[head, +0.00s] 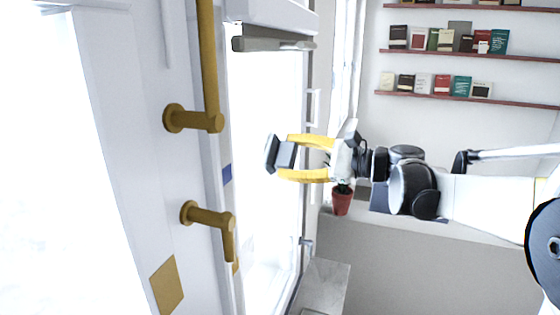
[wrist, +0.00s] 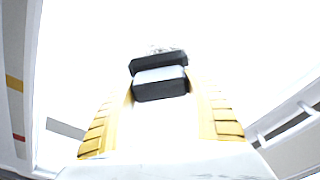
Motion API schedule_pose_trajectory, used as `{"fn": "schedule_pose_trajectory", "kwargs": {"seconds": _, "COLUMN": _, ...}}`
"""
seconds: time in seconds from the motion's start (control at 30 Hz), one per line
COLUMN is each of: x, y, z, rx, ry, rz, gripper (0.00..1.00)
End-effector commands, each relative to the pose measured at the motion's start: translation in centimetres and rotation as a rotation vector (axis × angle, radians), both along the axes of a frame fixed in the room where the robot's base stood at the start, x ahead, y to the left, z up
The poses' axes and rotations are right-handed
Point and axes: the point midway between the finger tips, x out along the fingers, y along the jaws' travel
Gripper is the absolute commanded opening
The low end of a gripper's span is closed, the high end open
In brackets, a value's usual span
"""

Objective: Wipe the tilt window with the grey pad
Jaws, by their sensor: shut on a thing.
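My gripper (head: 284,158) has yellow fingers and is shut on the grey pad (head: 272,154), a dark block held out at the fingertips. In the wrist view the pad (wrist: 160,82) sits between the two yellow fingers, dark with a lighter grey face. The tilt window (head: 262,100) is a bright white pane in a pale frame, left of the pad in the head view. The pad overlaps the pane in the picture; whether it touches the glass I cannot tell. The wrist view is washed out white beyond the pad.
A white door with brass handles (head: 205,216) stands at the left. A grey bar (head: 270,44) crosses the window's top. A potted plant (head: 342,200) stands on a ledge behind my gripper. Book shelves (head: 470,98) line the back wall. A pale sill (head: 322,285) lies below.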

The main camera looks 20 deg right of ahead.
Motion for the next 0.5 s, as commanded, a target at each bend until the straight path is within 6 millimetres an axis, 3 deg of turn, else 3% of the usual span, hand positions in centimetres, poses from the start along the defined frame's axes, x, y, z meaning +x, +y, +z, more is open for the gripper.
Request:
{"fn": "schedule_pose_trajectory", "kwargs": {"seconds": 0.23, "x": 2.1, "y": -1.3, "z": -0.1, "rx": 0.0, "ry": 0.0, "rz": 0.0, "gripper": 0.37}}
{"fn": "schedule_pose_trajectory", "kwargs": {"seconds": 0.5, "x": 3.0, "y": -1.9, "z": 0.0, "rx": 0.0, "ry": 0.0, "rz": 0.0, "gripper": 0.37}}
